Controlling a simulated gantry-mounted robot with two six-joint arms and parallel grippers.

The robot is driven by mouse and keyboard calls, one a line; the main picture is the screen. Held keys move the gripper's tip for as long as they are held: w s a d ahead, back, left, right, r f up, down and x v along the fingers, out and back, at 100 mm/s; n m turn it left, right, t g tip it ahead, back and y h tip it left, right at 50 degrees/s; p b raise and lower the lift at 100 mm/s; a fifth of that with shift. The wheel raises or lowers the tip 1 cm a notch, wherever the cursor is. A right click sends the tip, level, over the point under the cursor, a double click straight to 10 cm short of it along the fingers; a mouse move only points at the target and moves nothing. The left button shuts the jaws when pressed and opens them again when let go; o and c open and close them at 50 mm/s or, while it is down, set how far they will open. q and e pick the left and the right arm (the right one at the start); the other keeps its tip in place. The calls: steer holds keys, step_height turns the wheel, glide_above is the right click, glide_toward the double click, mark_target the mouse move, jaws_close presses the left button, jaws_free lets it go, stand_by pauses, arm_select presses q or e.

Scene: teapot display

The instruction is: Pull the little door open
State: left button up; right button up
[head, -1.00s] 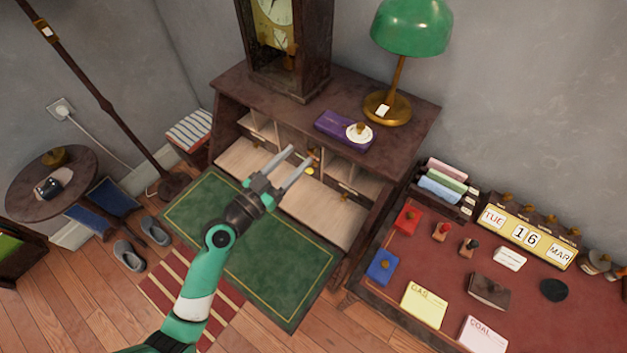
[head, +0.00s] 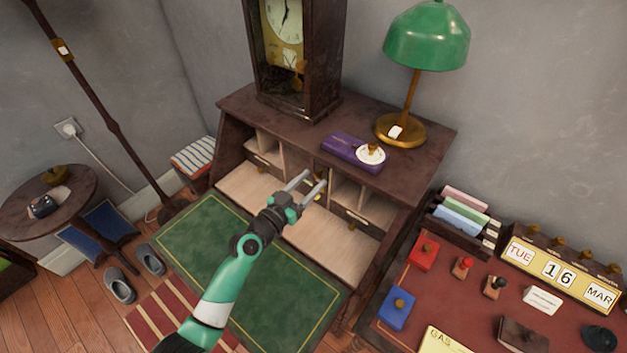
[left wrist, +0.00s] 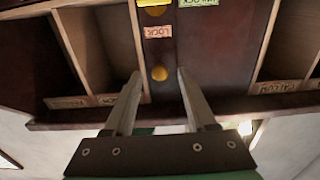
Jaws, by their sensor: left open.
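The little door (left wrist: 215,65) is a dark reddish-brown panel in the middle of the desk's row of compartments. It looks shut. A small round brass knob (left wrist: 159,73) is on it, low and left in the left wrist view. Above the knob is a LOCK label (left wrist: 157,31), with more brass at the top edge. My left gripper (left wrist: 159,78) is open and empty, its fingertips on either side of the knob in that view. I cannot tell whether they touch anything. In the head view my left gripper (head: 314,178) points at the desk's middle and partly hides the door.
Open pigeonholes (left wrist: 98,45) flank the door. A ledge (left wrist: 60,120) runs below it. A clock (head: 290,55), a purple box (head: 345,150) and a green lamp (head: 427,40) stand on the desk top (head: 235,105).

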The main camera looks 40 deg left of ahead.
arm_select(q)
steer(key=shift+w+a, duration=0.1)
steer(key=shift+w, duration=0.7)
jaws_close()
stand_by(0.9)
